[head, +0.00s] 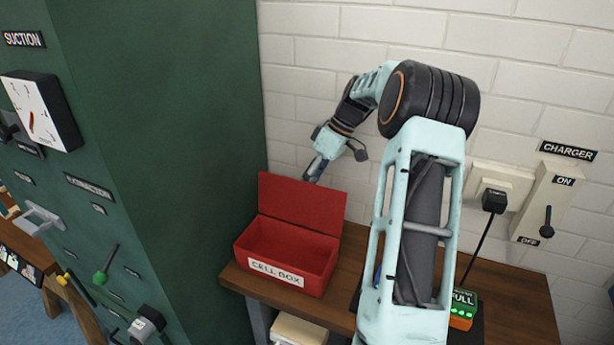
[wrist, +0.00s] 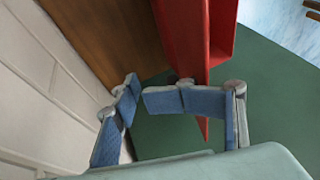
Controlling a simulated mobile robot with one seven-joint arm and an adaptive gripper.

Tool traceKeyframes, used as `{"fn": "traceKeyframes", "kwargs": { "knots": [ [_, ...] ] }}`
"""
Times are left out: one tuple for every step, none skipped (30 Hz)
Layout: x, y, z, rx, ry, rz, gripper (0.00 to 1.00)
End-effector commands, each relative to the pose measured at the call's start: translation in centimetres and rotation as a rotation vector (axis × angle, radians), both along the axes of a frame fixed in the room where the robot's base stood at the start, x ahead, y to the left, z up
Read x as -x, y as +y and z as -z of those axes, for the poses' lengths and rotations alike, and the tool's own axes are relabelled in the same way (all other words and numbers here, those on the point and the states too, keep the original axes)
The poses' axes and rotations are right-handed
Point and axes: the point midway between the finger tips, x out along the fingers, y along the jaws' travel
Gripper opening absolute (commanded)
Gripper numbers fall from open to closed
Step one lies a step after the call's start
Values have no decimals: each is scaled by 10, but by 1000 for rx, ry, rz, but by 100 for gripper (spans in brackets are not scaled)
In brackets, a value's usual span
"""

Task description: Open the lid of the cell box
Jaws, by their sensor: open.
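The red cell box (head: 262,272) stands on the wooden bench near the green cabinet. Its label reads CELL BOX. Its lid (head: 300,203) is up, tilted back toward the wall, and the box's inside shows. I see no contents in the part that shows. My gripper (head: 316,170) is behind and just above the lid's top edge, between lid and wall. In the wrist view my gripper (wrist: 140,98) has its blue-padded fingers apart, with nothing between them. There the red lid (wrist: 185,35) lies close to the right finger; I cannot tell whether they touch.
The wooden bench (head: 500,295) carries a green-lit charger pack (head: 462,310) at the right, partly behind my arm. The green cabinet (head: 160,150) stands left of the box. The white brick wall (head: 310,65) is close behind. A charger switch (head: 547,222) is on the wall.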

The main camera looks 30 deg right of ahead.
Motion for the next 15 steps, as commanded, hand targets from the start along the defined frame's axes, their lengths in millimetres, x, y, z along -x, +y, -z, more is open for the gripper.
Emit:
{"fn": "traceKeyframes", "kwargs": {
  "knots": [
    [0, -1, -2, 1, -1, 2, 39],
    [0, -1, -3, 1, -3, 3, 39],
    [0, -1, -4, 0, -3, 3, 39],
    [0, -1, -5, 0, -3, 3, 39],
    [0, -1, -6, 0, -4, 2, 39],
    [-1, 0, -6, -1, -5, 2, 39],
    [-1, 0, -7, -1, -5, 2, 39],
    [-1, 0, -7, -1, -6, 3, 39],
    [-1, 0, -8, -1, -6, 3, 39],
    [-1, 0, -8, -2, -7, 3, 39],
    [-1, 0, -8, -2, -7, 3, 39],
    [-1, 0, -8, -2, -7, 3, 39],
    [-1, 0, -9, -2, -8, 3, 39],
    [-1, 0, -9, -2, -8, 3, 39],
    [-2, 0, -9, -2, -8, 3, 39]
  ]
}}
